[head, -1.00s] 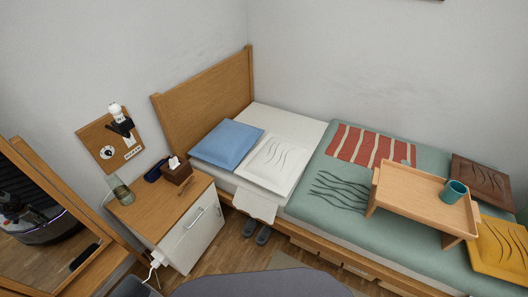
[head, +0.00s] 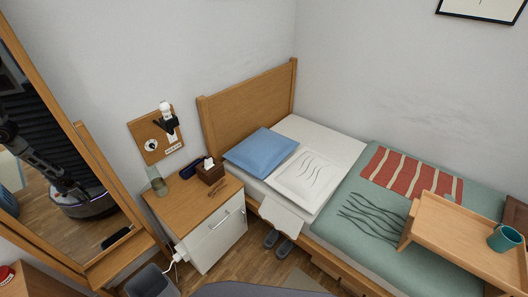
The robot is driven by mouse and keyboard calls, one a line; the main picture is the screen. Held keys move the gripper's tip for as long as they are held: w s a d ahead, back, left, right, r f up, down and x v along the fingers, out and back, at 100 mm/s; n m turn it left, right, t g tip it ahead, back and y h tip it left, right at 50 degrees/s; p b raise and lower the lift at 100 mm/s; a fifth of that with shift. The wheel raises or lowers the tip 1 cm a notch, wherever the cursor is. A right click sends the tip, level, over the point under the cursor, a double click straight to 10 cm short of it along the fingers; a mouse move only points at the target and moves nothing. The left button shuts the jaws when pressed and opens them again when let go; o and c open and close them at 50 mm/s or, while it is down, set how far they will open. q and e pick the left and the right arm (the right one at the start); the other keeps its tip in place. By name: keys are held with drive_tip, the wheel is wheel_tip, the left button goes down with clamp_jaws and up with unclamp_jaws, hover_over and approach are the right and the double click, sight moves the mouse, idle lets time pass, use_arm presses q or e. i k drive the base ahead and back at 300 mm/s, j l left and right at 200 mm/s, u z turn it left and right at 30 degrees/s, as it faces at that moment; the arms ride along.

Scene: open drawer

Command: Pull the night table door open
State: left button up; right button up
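The night table (head: 178,220) stands left of the bed, with a wooden top and side. Its white door (head: 217,242) faces the lower right and looks shut. A metal bar handle (head: 221,219) sits near the top of the door. On the table top are a glass (head: 156,182), a brown tissue box (head: 210,174), a dark blue object (head: 190,169) and glasses (head: 217,191). Neither of my grippers shows directly in the head view.
The bed (head: 330,228) with pillows and a wooden tray table (head: 466,240) fills the right. A mirror (head: 75,190) stands at the left. Some wooden floor (head: 252,264) is clear before the door.

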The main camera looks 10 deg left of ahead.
sight(209, 251)
drive_tip(key=u, duration=0.8)
